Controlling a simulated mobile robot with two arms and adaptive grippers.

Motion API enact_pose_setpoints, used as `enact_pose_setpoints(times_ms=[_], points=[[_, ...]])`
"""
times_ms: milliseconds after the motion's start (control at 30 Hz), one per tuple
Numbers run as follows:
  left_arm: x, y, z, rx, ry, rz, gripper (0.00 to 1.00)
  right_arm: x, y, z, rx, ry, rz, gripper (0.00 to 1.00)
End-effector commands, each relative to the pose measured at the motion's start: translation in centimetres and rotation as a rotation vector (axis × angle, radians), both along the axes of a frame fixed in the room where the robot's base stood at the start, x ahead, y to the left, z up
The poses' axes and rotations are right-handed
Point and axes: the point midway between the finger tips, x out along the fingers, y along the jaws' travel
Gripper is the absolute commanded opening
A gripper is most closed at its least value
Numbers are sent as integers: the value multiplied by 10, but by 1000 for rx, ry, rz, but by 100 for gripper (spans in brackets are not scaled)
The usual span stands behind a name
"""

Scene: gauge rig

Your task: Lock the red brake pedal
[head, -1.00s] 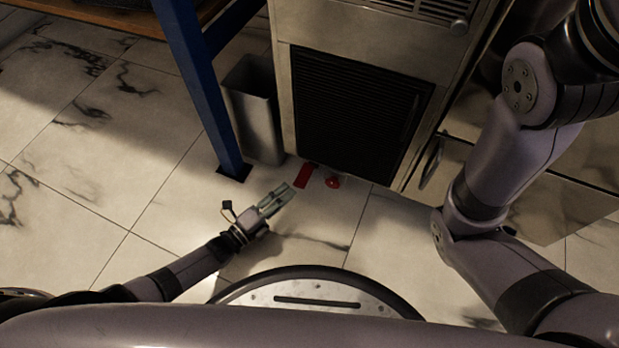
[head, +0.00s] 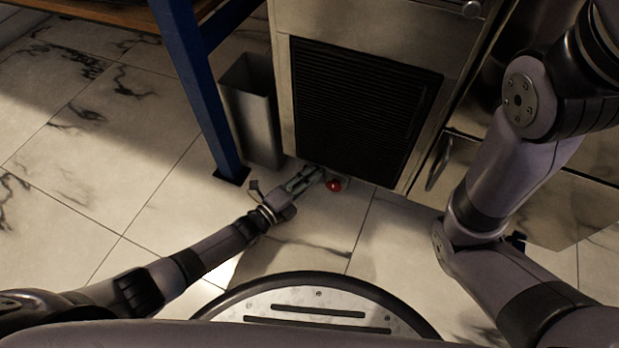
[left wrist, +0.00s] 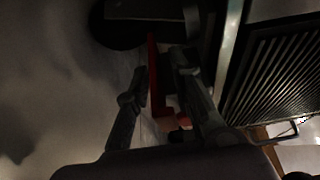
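The flat red pedal (left wrist: 155,85) shows in the left wrist view as a narrow upright strip between my fingers, closer to the right-hand finger. In the head view my left gripper (head: 311,177) covers it, low at the front of the metal cabinet. The left gripper also shows in the left wrist view (left wrist: 160,80), where its two fingers stand apart with the red strip between them. I cannot tell whether either finger touches it. A round red knob (head: 333,185) sits just right of the gripper in the head view. My right gripper is out of view.
The metal cabinet (head: 286,90) with a dark louvred grille (head: 360,110) stands right above the gripper. A grey bin (head: 250,115) and a blue table leg (head: 205,100) are close on the left. The marble floor (head: 130,150) is clear farther left.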

Motion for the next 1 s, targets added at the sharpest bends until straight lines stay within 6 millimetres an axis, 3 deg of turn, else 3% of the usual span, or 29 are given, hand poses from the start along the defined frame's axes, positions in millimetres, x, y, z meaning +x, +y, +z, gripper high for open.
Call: enact_pose_setpoints(times_ms=[267,1000], points=[[0,0,0,0,0,0,0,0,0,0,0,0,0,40],[-1,0,-1,0,1,0,0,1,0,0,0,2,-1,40]])
